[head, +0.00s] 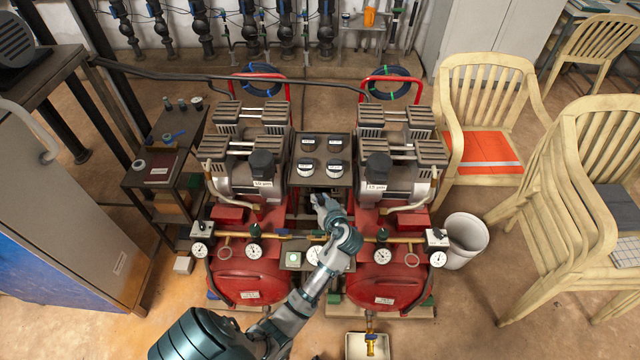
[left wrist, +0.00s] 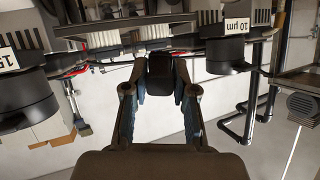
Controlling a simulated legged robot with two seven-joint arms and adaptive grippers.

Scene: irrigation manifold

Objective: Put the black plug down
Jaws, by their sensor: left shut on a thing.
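My left gripper (head: 322,203) reaches up the middle of the head view, between the two red compressors, just below a dark panel (head: 321,177) with several round black-and-white caps. In the left wrist view my left gripper (left wrist: 160,90) has its two fingers closed on the black plug (left wrist: 160,66), a dark block with rounded corners. The plug is held between the fingertips and sticks out past them. In the head view I cannot make out the plug clearly against the dark gap. My right gripper is not in view.
Black filter bowls (head: 262,164) with labels flank the panel; one labelled 10 µm also shows in the left wrist view (left wrist: 228,55). Brass pipework with gauges (head: 254,251) crosses in front of the red tanks (head: 383,282). A white bucket (head: 464,240) and cream chairs (head: 487,95) stand right.

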